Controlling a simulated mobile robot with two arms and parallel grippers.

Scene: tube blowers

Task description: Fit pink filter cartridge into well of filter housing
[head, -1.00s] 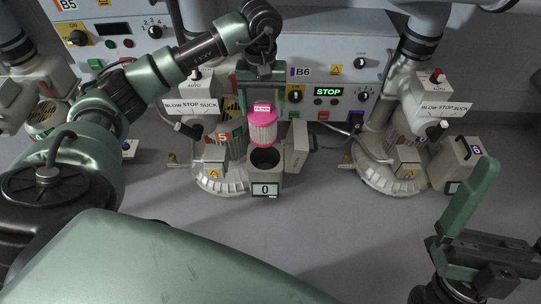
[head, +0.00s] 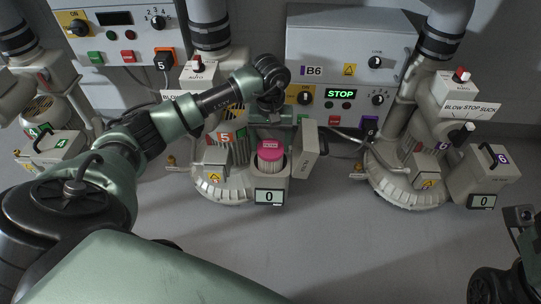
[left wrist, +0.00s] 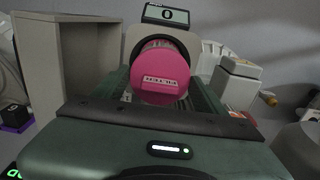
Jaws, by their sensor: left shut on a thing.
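The pink filter cartridge (head: 270,150) has a pink labelled cap and a pale pleated body. It stands roughly upright at the well of the filter housing (head: 283,183), with its lower end hidden inside the well and its cap above the rim. My left gripper (head: 270,138) is shut on the cartridge from behind. In the left wrist view the pink cap (left wrist: 162,75) sits between the green fingers, with the housing's "0" display (left wrist: 166,15) beyond. How deep the cartridge sits is hard to tell. Only part of my right gripper (head: 524,217) shows at the right edge, fingers unseen.
An open hinged lid (head: 305,150) stands close at the housing's right. The blower's grey base (head: 225,190) is at its left. Control panel B6 (head: 345,75) with a lit STOP sign is behind. Another blower (head: 405,190) with box 6 (head: 485,178) is to the right. The floor in front is clear.

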